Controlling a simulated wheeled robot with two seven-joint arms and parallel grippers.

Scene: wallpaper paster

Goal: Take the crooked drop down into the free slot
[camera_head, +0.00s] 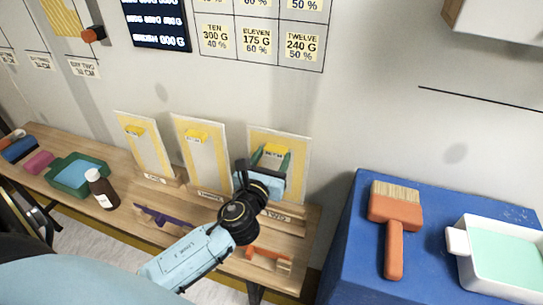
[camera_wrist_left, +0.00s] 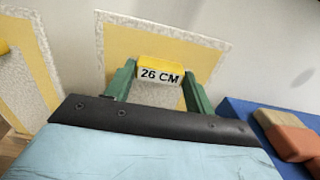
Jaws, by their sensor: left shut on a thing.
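Three pale wallpaper drops with yellow centres and yellow tabs stand along the wooden bench: a left drop (camera_head: 144,145), a middle drop (camera_head: 203,160) and a right drop (camera_head: 301,160). My left gripper (camera_head: 271,153) is at the right drop, its green fingers shut on that drop's yellow tab. In the left wrist view, the gripper (camera_wrist_left: 158,82) has one finger on each side of the tab (camera_wrist_left: 161,70), marked "26 CM". The right drop (camera_wrist_left: 213,50) leans in that view. My gripper and arm hide its lower end, so I cannot tell if it touches its slot. My right gripper is not in view.
On the bench (camera_head: 125,225) are a brown bottle (camera_head: 102,190), a green tray (camera_head: 78,176), a purple tool (camera_head: 163,217) and an orange-handled tool (camera_head: 268,254). A blue table (camera_head: 350,260) at right holds an orange brush (camera_head: 395,220) and a white tray (camera_head: 465,275).

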